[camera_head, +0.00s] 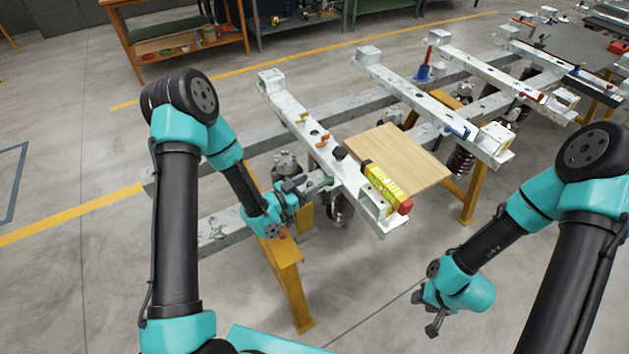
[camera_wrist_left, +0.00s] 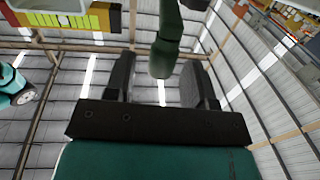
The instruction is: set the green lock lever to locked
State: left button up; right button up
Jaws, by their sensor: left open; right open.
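The green lock lever (camera_head: 326,183) sticks out from the near side of the closest white beam. In the left wrist view the lever (camera_wrist_left: 166,42) hangs down between the two dark fingers of my left gripper (camera_wrist_left: 158,72), with its rounded end at fingertip height. In the head view my left gripper (camera_head: 306,189) is at the lever, left of the beam. Its fingers are open, and I cannot tell whether either touches the lever. My right gripper (camera_head: 432,314) is open and empty, low at the right, away from the beams.
A yellow block with a red end (camera_head: 385,188) sits on the near beam's end; it also shows in the left wrist view (camera_wrist_left: 60,18). A wooden board (camera_head: 402,156) lies beside it. Floor in front is clear.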

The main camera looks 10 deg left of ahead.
pick_arm(q)
jog(key=shift+x, duration=1.55)
grip_shut()
